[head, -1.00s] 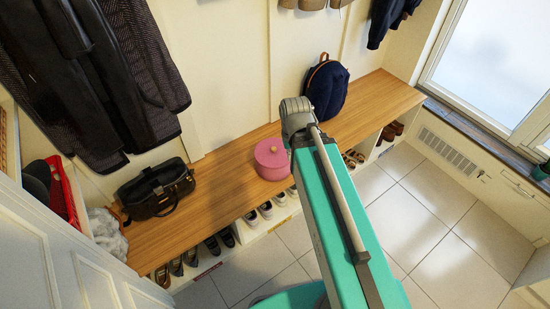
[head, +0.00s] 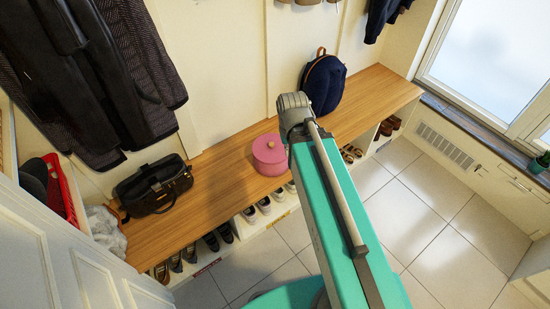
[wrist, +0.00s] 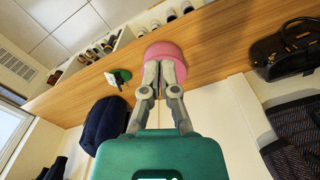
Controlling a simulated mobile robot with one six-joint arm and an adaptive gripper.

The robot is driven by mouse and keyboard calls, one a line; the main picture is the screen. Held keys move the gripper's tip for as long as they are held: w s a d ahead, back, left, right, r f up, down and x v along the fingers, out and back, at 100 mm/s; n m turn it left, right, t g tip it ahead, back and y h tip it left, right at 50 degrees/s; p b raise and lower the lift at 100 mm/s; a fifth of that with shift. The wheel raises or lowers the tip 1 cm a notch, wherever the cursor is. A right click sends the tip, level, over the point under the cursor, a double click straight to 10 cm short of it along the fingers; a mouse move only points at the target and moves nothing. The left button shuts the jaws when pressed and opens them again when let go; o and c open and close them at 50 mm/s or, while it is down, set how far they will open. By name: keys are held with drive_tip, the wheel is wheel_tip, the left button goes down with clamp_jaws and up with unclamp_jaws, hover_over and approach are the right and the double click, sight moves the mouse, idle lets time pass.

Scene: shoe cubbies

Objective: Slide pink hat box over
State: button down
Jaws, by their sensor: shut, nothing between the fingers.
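The pink hat box (head: 269,158) is round, with a lid and a small tan knob. It stands upright on the wooden bench (head: 215,185), left of my arm in the head view. In the wrist view the hat box (wrist: 164,48) shows just beyond my fingertips. My gripper (wrist: 165,65) is shut and empty, with its fingers overlapping the box in the picture. I cannot tell whether they touch it. The head view does not show the gripper, since my arm covers that area.
A black handbag (head: 153,186) sits on the bench to the left. A navy backpack (head: 323,82) leans on the wall to the right. Shoes (head: 264,205) fill cubbies below. Bench between handbag and hat box is clear. Coats (head: 85,75) hang above.

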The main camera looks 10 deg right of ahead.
drive_tip(key=w+d+f+m+b, duration=0.1)
drive_tip(key=w+f+m+b, duration=0.2)
drive_tip(key=f+m+b, duration=0.25)
drive_tip(key=w+d+f+m+t+b, duration=0.1)
drive_tip(key=w+f+m+b, duration=0.1)
drive_tip(key=f+m+b, duration=0.3)
drive_tip(key=w+d+f+m+b, duration=0.1)
drive_tip(key=w+f+m+b, duration=0.25)
drive_tip(key=f+b, duration=0.35)
drive_tip(key=m+t+y+b, duration=0.2)
drive_tip(key=m+b, duration=1.4)
hover_over(289, 180)
drive_tip(key=s+d, duration=0.2)
drive_tip(key=s, duration=0.1)
wheel_tip(289, 180, down, 16)
drive_tip(key=shift+s+r, duration=0.2)
drive_tip(key=shift+r, duration=0.05)
drive_tip(key=shift+a, duration=0.1)
drive_tip(key=shift+f, duration=0.2)
